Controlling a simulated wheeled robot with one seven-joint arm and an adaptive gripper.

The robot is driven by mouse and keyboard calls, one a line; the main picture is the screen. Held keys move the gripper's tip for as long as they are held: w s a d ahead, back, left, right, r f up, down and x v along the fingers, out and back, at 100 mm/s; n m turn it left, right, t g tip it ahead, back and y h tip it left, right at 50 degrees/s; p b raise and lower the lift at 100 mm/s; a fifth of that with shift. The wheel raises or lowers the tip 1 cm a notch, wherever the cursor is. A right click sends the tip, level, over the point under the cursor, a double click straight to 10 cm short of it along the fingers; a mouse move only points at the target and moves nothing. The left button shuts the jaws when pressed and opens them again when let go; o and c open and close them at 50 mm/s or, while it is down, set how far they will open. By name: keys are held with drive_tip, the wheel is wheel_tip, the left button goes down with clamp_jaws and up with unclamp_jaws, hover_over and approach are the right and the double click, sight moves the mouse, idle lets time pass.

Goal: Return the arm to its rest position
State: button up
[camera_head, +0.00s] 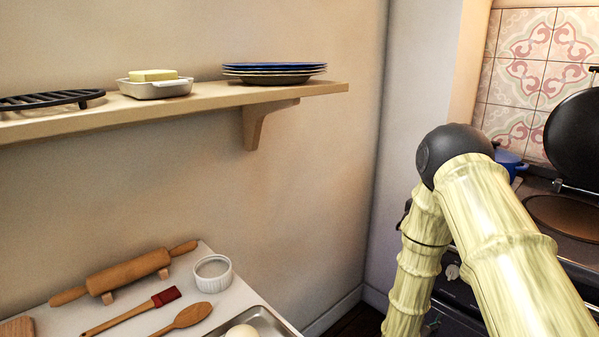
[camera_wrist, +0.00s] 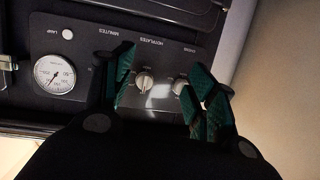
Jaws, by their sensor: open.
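My gripper (camera_wrist: 160,80) shows in the wrist view with its dark green fingers apart and nothing between them. Behind the fingers is the dark front panel of the range cooker (camera_wrist: 165,48), with control knobs and a round white gauge (camera_wrist: 60,73). I cannot tell how far the fingertips are from the panel. In the head view my bamboo-patterned arm is bent at a dark joint on the right, in front of the cooker. My gripper is outside the head view.
A wall shelf (camera_head: 200,107) holds a black rack (camera_head: 50,99), a butter dish (camera_head: 155,88) and blue-rimmed plates (camera_head: 274,72). Below it, a counter (camera_head: 70,320) carries a rolling pin (camera_head: 125,275), a ramekin (camera_head: 213,270), utensils and a metal tray (camera_head: 265,318). A raised round lid (camera_head: 575,140) stands at right.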

drive_tip(key=s+a+f+n+g+y+p, duration=0.25)
drive_tip(key=s+a+f, duration=0.2)
drive_tip(key=s, duration=0.45)
drive_tip(key=s+a+f+n+g+y+p, duration=0.2)
drive_tip(key=s+a+f+n+y, duration=0.15)
drive_tip(key=s+f, duration=0.4)
drive_tip(key=s+a+r+n+g+y+p, duration=0.1)
drive_tip(key=s+a+g+y+p, duration=0.1)
drive_tip(key=s, duration=1)
drive_tip(key=s+a+n+g+y+p, duration=0.2)
drive_tip(key=s+a+g, duration=0.2)
drive_tip(key=s, duration=0.9)
drive_tip(key=shift+s+a+r, duration=0.2)
drive_tip(key=shift+a+r, duration=0.15)
drive_tip(key=shift+a, duration=0.55)
